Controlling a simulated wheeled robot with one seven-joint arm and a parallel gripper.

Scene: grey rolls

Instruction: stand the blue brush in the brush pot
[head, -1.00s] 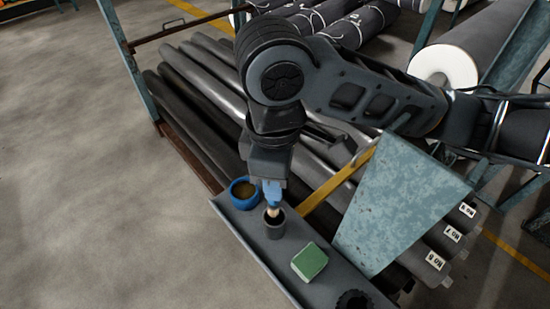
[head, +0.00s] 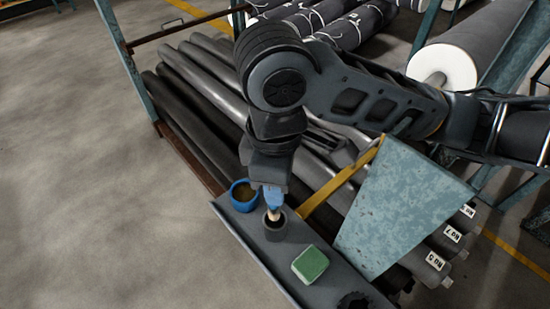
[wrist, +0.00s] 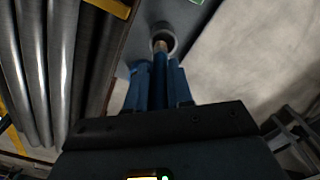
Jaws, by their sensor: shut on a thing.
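The blue brush (head: 272,200) has a blue handle and a pale tan lower part. My gripper (wrist: 159,78) is shut on its handle, one finger on each side, and holds it about upright. The brush pot (head: 275,232) is a small dark grey cup on a narrow grey tray (head: 237,220). It also shows in the wrist view (wrist: 172,44). The brush (wrist: 160,84) has its pale end at the pot's mouth, seemingly inside the rim; its tip is hidden. In the head view my gripper (head: 271,188) is right above the pot.
A blue pot (head: 241,205) with a yellowish inside stands just left of the brush pot. A green sponge-like block (head: 310,264) lies to the right, and a dark round thing (head: 355,301) is farther along. Long grey rolls (head: 205,80) lie behind; a blue-green post (head: 400,205) stands at right.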

